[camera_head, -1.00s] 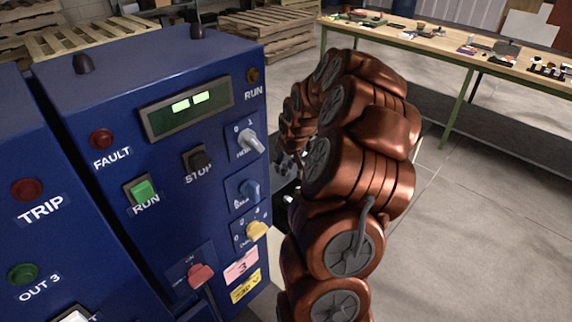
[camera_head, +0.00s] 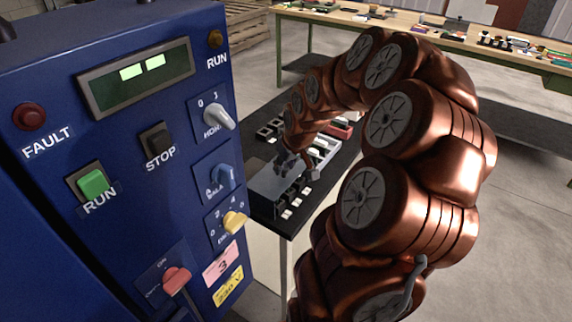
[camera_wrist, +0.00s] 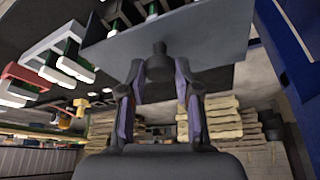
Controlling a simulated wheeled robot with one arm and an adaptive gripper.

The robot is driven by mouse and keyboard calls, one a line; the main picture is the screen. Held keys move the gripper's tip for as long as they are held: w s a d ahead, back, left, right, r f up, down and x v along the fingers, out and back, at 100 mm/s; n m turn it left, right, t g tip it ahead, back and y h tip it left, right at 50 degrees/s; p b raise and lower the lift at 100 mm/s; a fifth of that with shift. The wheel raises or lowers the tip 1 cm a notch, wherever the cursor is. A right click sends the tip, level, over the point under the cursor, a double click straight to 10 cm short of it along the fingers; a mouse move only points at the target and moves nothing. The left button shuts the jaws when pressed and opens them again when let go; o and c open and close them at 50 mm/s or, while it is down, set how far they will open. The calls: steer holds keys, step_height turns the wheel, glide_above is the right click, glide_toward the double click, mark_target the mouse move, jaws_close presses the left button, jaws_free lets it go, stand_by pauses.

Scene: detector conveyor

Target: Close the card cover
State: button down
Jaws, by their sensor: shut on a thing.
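The card cover is a flat grey plate (camera_head: 272,184) on the black table beside the blue cabinet. In the wrist view the plate (camera_wrist: 215,42) fills the upper middle, with a dark round knob (camera_wrist: 158,66) on it. My gripper (camera_head: 288,160) is at the plate's far side in the head view. In the wrist view my gripper (camera_wrist: 159,76) has its two fingers on either side of the knob, shut on it. White and green cards (camera_wrist: 72,68) stand beside the plate and show partly past its upper edge. The plate's hinge is not clear.
The blue cabinet (camera_head: 120,120) with buttons and knobs stands close on the left. The black table (camera_head: 262,108) carries several small parts. A wooden workbench (camera_head: 330,18) stands behind. Open floor (camera_head: 525,215) lies on the right.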

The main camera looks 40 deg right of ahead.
steer(key=shift+s, duration=0.1)
steer(key=c, duration=1.2)
jaws_free()
steer(key=shift+o, duration=0.6)
steer(key=shift+s, duration=0.15)
steer(key=shift+o, duration=1.2)
steer(key=v, duration=1.2)
